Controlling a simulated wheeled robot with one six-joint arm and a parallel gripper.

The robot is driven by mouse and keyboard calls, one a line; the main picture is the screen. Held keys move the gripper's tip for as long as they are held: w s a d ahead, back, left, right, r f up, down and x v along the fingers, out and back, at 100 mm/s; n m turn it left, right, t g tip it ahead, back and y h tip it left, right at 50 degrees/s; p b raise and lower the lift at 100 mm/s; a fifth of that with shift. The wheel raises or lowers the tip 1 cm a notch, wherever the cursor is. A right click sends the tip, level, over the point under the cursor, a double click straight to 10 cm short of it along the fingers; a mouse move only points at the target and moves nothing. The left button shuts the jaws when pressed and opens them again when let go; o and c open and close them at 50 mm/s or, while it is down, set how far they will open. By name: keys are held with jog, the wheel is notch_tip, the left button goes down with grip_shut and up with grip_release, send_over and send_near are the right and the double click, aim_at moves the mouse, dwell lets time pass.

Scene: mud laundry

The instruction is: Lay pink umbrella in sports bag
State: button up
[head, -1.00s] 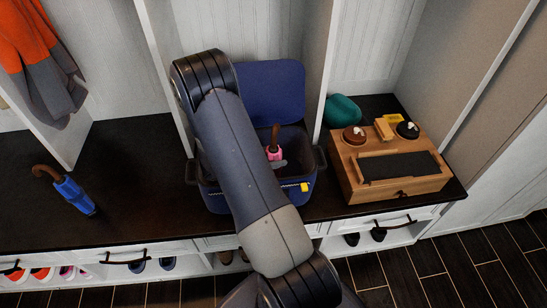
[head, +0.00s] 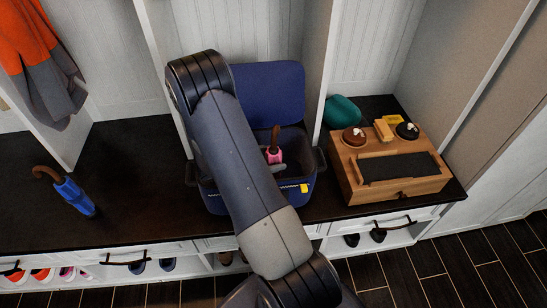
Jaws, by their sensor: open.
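The pink umbrella (head: 273,156) is inside the blue sports bag (head: 302,198), its brown handle pointing up towards the open lid. Its lower part is hidden by the bag and my arm. The bag stands open on the dark bench, lid raised at the back; my arm crosses in front of its left part. My gripper (head: 278,168) is mostly hidden behind my arm; a small grey part that looks like a finger shows just below the pink umbrella. It is open, and I cannot tell whether it touches the umbrella.
A blue umbrella (head: 74,194) lies on the bench at left. A wooden box (head: 399,190) with shoe-care items and a teal object (head: 342,110) are to the right. Upright dividers flank the bag. The bench between the blue umbrella and the bag is clear.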

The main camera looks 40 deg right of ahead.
aim_at(271, 148)
jog(key=s+v, duration=0.1)
jog(key=v, duration=0.5)
jog(key=shift+w+a, duration=0.2)
jog(key=shift+w, duration=0.35)
jog(key=x, duration=0.7)
jog(key=shift+s+d+f, duration=0.15)
jog(key=shift+s+d, duration=0.05)
jog(key=shift+d, duration=0.15)
notch_tip(271, 148, up, 4)
jog(key=shift+w+a+f, duration=0.1)
jog(key=shift+a, duration=0.05)
jog(key=shift+r+p, duration=0.35)
jog(key=shift+r, duration=0.3)
